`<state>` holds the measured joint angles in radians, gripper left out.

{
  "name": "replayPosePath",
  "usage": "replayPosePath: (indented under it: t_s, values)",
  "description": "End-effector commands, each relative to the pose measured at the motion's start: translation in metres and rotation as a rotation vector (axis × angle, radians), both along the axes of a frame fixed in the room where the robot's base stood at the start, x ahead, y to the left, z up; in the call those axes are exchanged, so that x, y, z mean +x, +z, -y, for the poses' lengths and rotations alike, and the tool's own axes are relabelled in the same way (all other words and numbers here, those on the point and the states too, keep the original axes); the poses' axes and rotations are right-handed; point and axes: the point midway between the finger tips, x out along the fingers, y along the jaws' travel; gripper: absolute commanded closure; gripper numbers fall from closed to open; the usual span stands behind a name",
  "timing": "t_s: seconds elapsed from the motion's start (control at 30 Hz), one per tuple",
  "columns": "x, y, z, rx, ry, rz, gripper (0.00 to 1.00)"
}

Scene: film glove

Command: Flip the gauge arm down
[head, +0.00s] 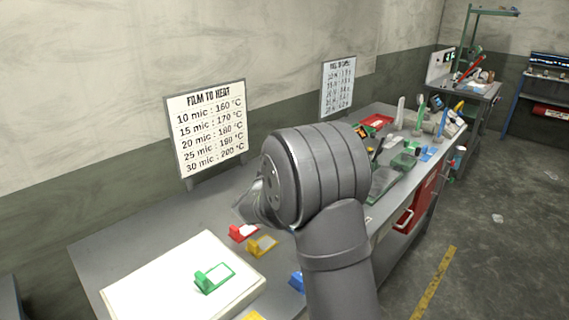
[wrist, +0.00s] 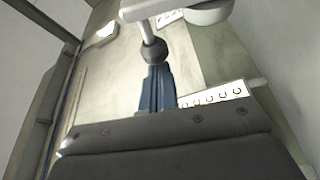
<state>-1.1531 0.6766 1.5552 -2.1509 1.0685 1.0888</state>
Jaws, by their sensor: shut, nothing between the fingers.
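My gripper shows in the wrist view as dark blue fingers (wrist: 157,72) held together, shut and empty. Just beyond their tips is a dark grey ball (wrist: 153,51) on a short stem under a pale bar (wrist: 150,8). This bar looks like the gauge arm, but I cannot be sure. The ball overlaps the fingertips in the picture; I cannot tell whether they touch. In the head view my arm hides the fingers, and I cannot make out the gauge there.
A white board (head: 140,291) with a green framed piece (head: 214,277) lies on the grey bench. Red (head: 242,232) and yellow (head: 262,246) pieces lie beside it. A film heat sign (head: 207,125) stands behind. Tools and trays crowd the far end.

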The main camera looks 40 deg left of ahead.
Motion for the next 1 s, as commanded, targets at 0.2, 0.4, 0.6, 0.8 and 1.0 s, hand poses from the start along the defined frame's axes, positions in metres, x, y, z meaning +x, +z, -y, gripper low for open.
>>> replayPosePath:
  t_s: [0.2, 0.4, 0.6, 0.8, 1.0]
  values:
    - [0.000, 0.001, 0.012, 0.065, 0.000, 0.000, 1.00]
    - [0.001, 0.001, 0.036, 0.200, -0.002, 0.001, 1.00]
    - [0.000, -0.005, 0.066, 0.383, -0.001, 0.000, 1.00]
    - [0.000, -0.017, 0.096, 0.572, -0.001, 0.001, 1.00]
    - [0.000, -0.032, 0.122, 0.753, -0.001, 0.001, 1.00]
